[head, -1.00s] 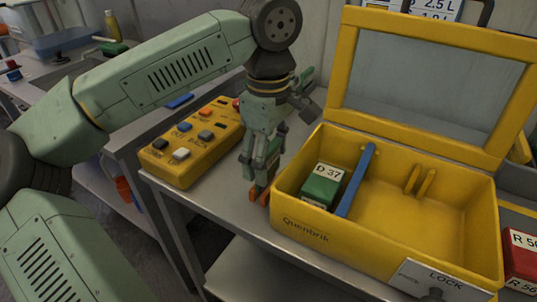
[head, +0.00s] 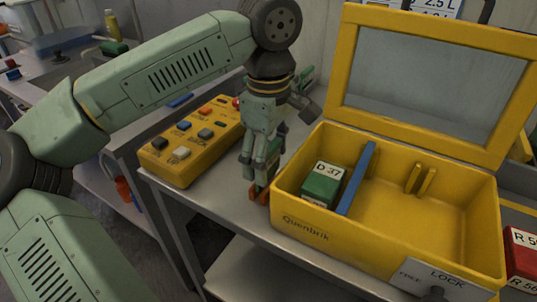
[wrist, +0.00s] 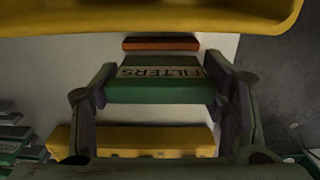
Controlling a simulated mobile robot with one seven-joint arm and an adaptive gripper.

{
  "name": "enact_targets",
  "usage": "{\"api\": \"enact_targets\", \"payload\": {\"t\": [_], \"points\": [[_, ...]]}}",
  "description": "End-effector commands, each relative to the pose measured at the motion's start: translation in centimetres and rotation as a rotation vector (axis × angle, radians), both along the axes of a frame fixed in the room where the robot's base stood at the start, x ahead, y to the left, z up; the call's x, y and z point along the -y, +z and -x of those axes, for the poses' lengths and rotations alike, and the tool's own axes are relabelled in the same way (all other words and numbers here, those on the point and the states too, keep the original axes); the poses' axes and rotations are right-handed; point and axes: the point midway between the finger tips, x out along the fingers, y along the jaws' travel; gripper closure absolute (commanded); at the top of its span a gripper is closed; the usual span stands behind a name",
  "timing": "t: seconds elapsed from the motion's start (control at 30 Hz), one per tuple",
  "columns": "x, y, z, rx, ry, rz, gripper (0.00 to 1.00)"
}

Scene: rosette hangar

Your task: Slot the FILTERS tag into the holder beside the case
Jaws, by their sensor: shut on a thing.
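My gripper (head: 262,172) points down beside the left end of the open yellow case (head: 330,243). In the wrist view my gripper (wrist: 163,95) is shut on the green FILTERS tag (wrist: 160,94), one finger at each end. The tag's white label faces the camera upside down. An orange bar (wrist: 160,43), which looks like part of the holder, lies between the tag and the case wall. In the head view orange parts (head: 254,195) show at the fingertips. The tag hides the rest of the holder, so I cannot tell whether it is inside.
The case holds a green D 37 block (head: 320,187) and a blue divider (head: 357,180). A yellow button box (head: 187,152) stands left of my gripper. A red block (head: 522,257) sits right of the case. The bench's front edge is close.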

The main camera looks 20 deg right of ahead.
Motion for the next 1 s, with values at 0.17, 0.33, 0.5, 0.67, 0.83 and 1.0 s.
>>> {"api": "enact_targets", "payload": {"t": [0.17,0.33,0.5,0.67,0.83,1.0], "points": [[0.0,-0.6,0.0,0.0,0.0,0.0,0.57],[0.0,-1.0,0.0,0.0,0.0,0.0,0.57],[0.0,-1.5,0.0,0.0,0.0,0.0,0.57],[0.0,-1.9,0.0,0.0,0.0,0.0,0.57],[0.0,-2.1,0.0,0.0,0.0,0.0,0.57],[0.0,-2.1,0.0,0.0,0.0,0.0,0.57]]}}
